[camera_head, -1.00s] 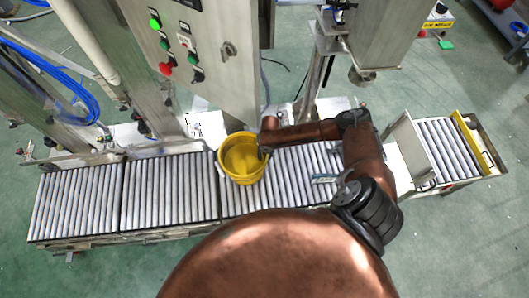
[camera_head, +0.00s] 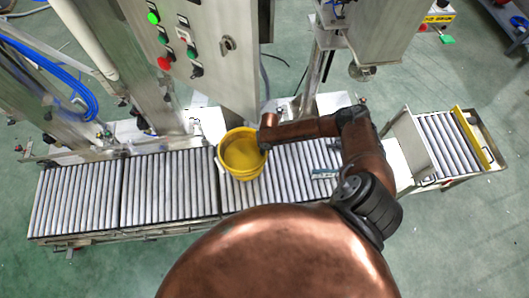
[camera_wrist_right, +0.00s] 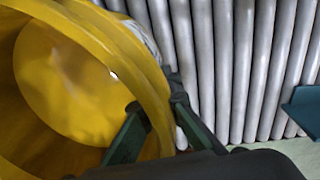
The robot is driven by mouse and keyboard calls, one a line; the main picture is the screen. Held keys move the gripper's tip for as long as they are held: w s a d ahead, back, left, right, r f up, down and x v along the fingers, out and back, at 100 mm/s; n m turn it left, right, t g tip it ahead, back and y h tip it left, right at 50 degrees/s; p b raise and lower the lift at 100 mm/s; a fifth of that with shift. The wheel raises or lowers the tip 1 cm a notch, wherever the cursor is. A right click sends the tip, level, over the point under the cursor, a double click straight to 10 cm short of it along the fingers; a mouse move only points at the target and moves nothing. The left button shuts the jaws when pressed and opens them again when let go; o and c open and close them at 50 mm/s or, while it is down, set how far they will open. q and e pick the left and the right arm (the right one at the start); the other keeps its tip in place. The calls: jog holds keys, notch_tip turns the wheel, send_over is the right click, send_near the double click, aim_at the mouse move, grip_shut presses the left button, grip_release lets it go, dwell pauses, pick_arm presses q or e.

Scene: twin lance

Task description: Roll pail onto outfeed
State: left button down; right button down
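The yellow pail (camera_head: 241,154) stands upright and open-topped on the roller conveyor (camera_head: 171,190), near its back edge. My right gripper (camera_head: 266,142) is at the pail's right rim. In the right wrist view, its two dark green fingers (camera_wrist_right: 154,100) straddle the pail's wall (camera_wrist_right: 118,50). One finger is inside and one outside, with the rim filling the gap between the tips. The pail looks empty, with a bright yellow bottom. A short roller section (camera_head: 446,148) with a yellow end bar lies at the far right. My left gripper is out of view.
A control cabinet (camera_head: 215,60) stands behind the pail, and a steel machine column (camera_head: 360,40) behind the right arm. An upright plate (camera_head: 413,148) borders the short section. Rollers left of the pail are clear.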

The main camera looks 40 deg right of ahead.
dwell(0.6)
jog(key=shift+w+r, duration=0.2)
jog(key=shift+w, duration=0.15)
jog(key=s+d, duration=0.7)
jog(key=d, duration=0.2)
jog(key=shift+s+d+f, duration=0.15)
jog(key=shift+d+f, duration=0.1)
jog(key=shift+d, duration=0.15)
dwell(0.7)
dwell(0.3)
jog(key=c, duration=2.1)
grip_release()
jog(key=r, duration=0.8)
jog(key=d+r, duration=0.1)
jog(key=r, duration=0.3)
jog(key=shift+s, duration=0.2)
